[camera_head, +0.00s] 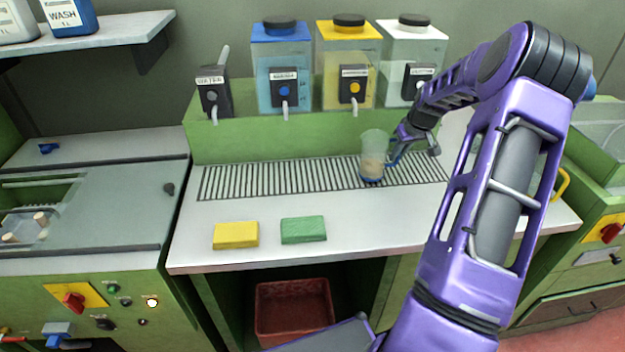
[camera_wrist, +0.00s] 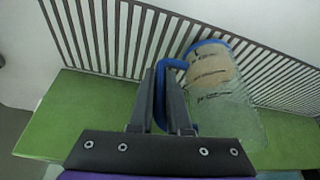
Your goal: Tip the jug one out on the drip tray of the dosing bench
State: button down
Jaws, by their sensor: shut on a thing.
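The jug (camera_head: 373,158) is clear with a blue base and a blue handle, and holds something light brown low inside. In the head view it is upright at the drip tray (camera_head: 270,177), a dark slatted grille set in the bench top; I cannot tell whether it touches the slats. My gripper (camera_head: 397,150) is at its right side, shut on the blue handle. In the wrist view the jug (camera_wrist: 222,90) is right of my gripper fingers (camera_wrist: 166,98), with the handle between them and the slats behind.
Blue, yellow and white dispensers (camera_head: 283,75) with taps stand behind the tray, beside a water tap (camera_head: 213,95). A yellow sponge (camera_head: 236,235) and a green sponge (camera_head: 303,229) lie on the bench front. A red crate (camera_head: 294,310) is below. The left part of the tray is clear.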

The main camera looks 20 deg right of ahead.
aim_at(388, 138)
dwell(0.4)
